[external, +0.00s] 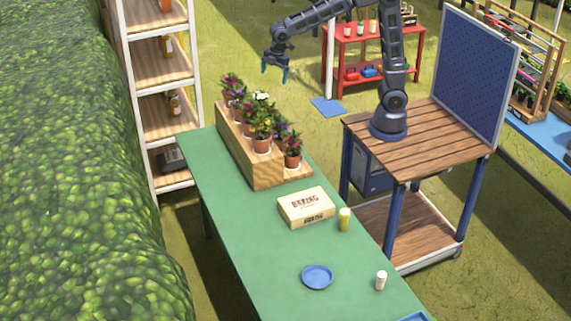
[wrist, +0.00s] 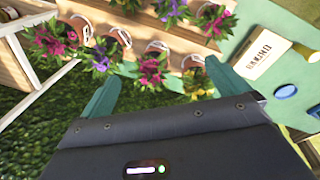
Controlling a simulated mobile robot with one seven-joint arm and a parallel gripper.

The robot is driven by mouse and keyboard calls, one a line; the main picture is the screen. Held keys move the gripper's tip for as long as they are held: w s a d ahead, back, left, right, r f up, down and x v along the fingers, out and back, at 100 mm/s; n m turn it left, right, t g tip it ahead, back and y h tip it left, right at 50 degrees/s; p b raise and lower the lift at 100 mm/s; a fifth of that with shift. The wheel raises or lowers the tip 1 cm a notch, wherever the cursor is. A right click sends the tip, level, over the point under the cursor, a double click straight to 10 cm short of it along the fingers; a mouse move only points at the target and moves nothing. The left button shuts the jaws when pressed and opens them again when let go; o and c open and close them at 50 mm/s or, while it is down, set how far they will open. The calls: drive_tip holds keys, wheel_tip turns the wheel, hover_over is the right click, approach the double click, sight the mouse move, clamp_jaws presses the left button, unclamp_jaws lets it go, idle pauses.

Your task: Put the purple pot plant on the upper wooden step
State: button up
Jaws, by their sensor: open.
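A wooden stepped stand (external: 240,150) sits at the far end of the green table and carries several flowers in terracotta pots. In the wrist view they form two rows. A purple plant (wrist: 170,9) is in the top row, cut by the picture's edge. Another purple plant (wrist: 103,56) is in the bottom row, between two pink ones.
A cream box (external: 306,207), a yellow-labelled bottle (external: 344,219), a blue dish (external: 317,277) and a white bottle (external: 381,280) are on the table. A shelf unit (external: 160,70) and hedge (external: 70,170) border the left side. The pots stand close together.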

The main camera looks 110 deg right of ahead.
drive_tip(key=s+a+r+m+t, duration=0.1)
drive_tip(key=s+a+r+m, duration=0.1)
drive_tip(key=s+a, duration=0.45)
drive_tip(key=s+a+r+m+t, duration=0.1)
drive_tip(key=s+a+r, duration=0.25)
drive_tip(key=s, duration=0.65)
drive_tip(key=s+a+f+m, duration=0.1)
drive_tip(key=s+a+f, duration=0.1)
drive_tip(key=s, duration=0.5)
drive_tip(key=s+a+f+m+t+y, duration=0.1)
drive_tip(key=s+a+f+m, duration=0.1)
drive_tip(key=s, duration=0.6)
drive_tip(key=shift+s+a, duration=0.15)
drive_tip(key=shift+a, duration=0.4)
